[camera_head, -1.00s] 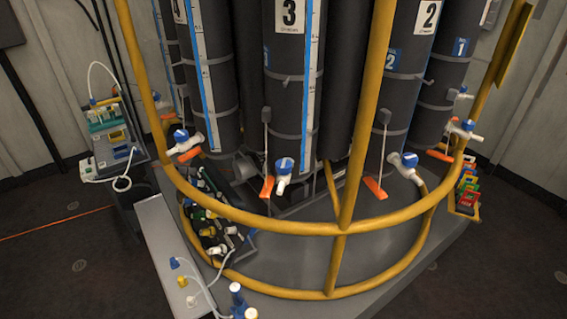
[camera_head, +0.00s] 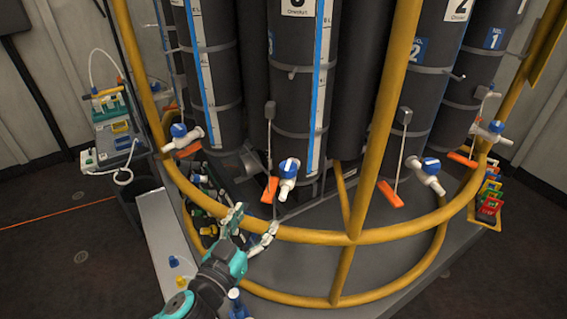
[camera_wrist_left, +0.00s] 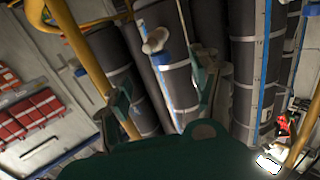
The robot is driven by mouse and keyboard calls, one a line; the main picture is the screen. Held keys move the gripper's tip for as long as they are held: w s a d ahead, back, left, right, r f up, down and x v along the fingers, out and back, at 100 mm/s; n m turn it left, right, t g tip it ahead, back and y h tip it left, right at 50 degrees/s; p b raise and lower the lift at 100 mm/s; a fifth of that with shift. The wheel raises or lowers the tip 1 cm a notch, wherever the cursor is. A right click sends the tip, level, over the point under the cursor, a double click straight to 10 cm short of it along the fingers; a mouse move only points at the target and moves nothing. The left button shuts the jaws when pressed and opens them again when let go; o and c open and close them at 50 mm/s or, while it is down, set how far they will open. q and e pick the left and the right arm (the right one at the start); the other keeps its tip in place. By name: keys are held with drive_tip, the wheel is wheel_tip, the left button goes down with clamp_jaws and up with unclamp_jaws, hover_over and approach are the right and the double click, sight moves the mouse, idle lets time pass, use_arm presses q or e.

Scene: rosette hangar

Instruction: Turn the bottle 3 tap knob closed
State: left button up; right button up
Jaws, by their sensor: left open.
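Bottle 3 (camera_head: 297,100) is the dark grey cylinder in the middle of the head view, its number label cut by the top edge. Its tap (camera_head: 286,187) is white with a blue knob (camera_head: 289,168), low on the bottle's front. My left gripper (camera_head: 256,218) is open and empty, below and left of this tap and apart from it, by the yellow rail. In the left wrist view its two fingers (camera_wrist_left: 160,92) are spread, with dark bottles beyond. A white tap (camera_wrist_left: 155,41) shows there, but I cannot tell whose. My right gripper is not in view.
A yellow rail (camera_head: 305,236) curves around the bottles, with an upright bar (camera_head: 385,120) right of bottle 3. Other blue-knobbed taps sit left (camera_head: 179,130) and right (camera_head: 431,165). An orange tag (camera_head: 269,190) hangs beside bottle 3's tap.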

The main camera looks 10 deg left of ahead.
sight(284, 172)
use_arm(q)
drive_tip(key=w+d+r+p, duration=0.1)
drive_tip(key=w, duration=0.4)
drive_tip(key=w+d+r+p, duration=0.1)
drive_tip(key=w+p, duration=0.1)
drive_tip(key=w, duration=0.3)
drive_tip(key=w+d+p, duration=0.1)
drive_tip(key=w+p, duration=0.1)
drive_tip(key=w, duration=0.3)
drive_tip(key=shift+d+r, duration=0.15)
drive_tip(key=shift+r, duration=0.25)
drive_tip(key=shift+w+d+f, duration=0.15)
drive_tip(key=shift+w, duration=0.55)
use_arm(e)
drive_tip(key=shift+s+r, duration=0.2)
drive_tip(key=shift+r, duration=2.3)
use_arm(q)
drive_tip(key=shift+c, duration=0.4)
